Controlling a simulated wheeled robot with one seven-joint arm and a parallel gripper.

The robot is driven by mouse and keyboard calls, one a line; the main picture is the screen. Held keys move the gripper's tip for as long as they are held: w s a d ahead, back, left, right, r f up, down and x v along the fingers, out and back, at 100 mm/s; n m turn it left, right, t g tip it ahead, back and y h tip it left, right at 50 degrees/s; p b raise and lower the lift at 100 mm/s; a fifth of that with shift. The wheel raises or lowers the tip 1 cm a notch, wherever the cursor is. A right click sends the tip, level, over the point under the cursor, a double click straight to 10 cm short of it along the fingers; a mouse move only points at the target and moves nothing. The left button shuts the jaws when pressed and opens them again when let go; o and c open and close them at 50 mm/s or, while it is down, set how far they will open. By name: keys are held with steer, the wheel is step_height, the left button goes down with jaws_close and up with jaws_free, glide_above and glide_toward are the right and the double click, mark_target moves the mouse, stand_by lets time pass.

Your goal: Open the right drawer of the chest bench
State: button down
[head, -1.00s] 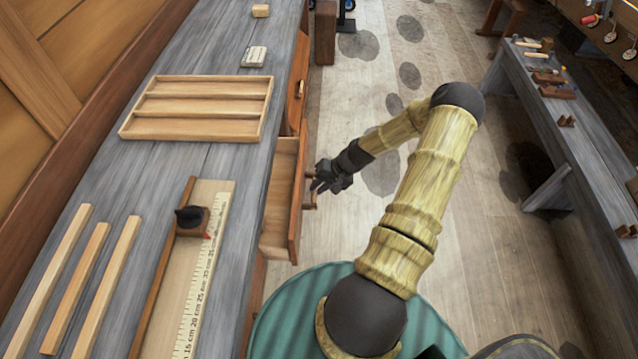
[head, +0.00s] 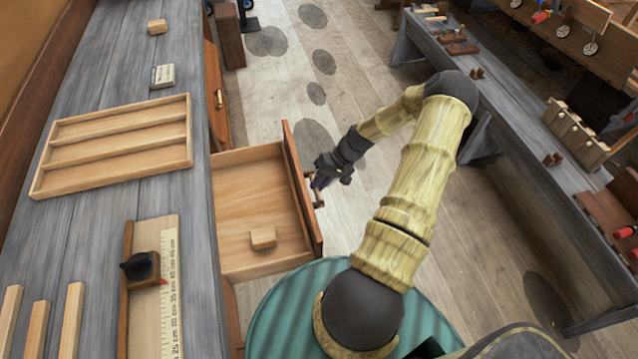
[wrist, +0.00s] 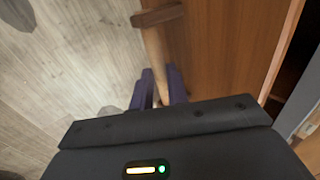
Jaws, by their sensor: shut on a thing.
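The chest bench (head: 110,90) has a grey wooden top on the left of the head view. Its right drawer (head: 262,200) stands well out from the bench, and a small wooden block (head: 263,238) lies inside. My gripper (head: 317,184) is at the drawer's outer front, shut on the wooden bar handle (head: 317,200). In the wrist view the purple fingers (wrist: 163,88) sit on either side of the handle bar (wrist: 155,50), with the brown drawer front (wrist: 215,45) to the right. The fingertips' contact is partly hidden in the head view.
A second drawer front (head: 216,95) farther along the bench is shut. A divided tray (head: 115,143), a ruler board (head: 170,260) and wooden strips (head: 70,320) lie on top. Another workbench (head: 520,130) stands right.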

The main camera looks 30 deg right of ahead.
steer(key=shift+s+d, duration=0.1)
steer(key=shift+d, duration=0.4)
steer(key=c, duration=1.4)
jaws_free()
steer(key=shift+o, duration=0.2)
steer(key=shift+r, duration=0.1)
steer(key=b+v, duration=0.1)
steer(key=v, duration=1.6)
steer(key=shift+b, duration=0.3)
steer(key=shift+r, duration=0.1)
